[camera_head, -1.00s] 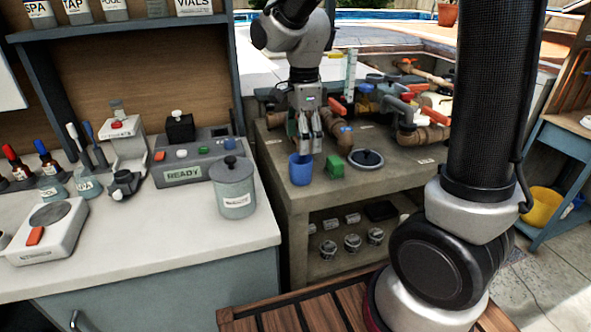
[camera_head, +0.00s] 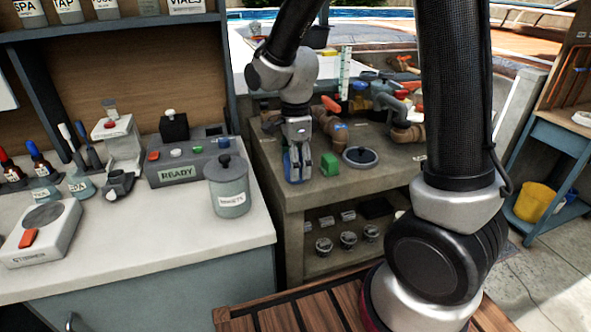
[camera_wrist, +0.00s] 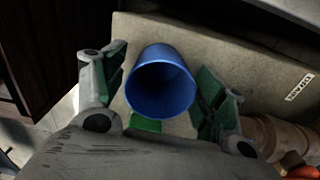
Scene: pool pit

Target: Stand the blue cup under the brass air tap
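The blue cup (camera_wrist: 160,85) stands upright near the left front corner of the stone bench; I look into its open mouth in the wrist view. My gripper (camera_wrist: 158,95) is open around it, one finger on each side, with no clear sign of contact. In the head view my gripper (camera_head: 298,165) points down and hides most of the cup. Brass pipework with a red handle (camera_head: 331,104) stands just right of my gripper; it shows at the lower right of the wrist view (camera_wrist: 272,138). I cannot tell which fitting is the air tap.
More brass pipe (camera_head: 406,134) stands farther right. A white counter (camera_head: 150,240) with a grey lidded canister (camera_head: 228,188) is at the left.

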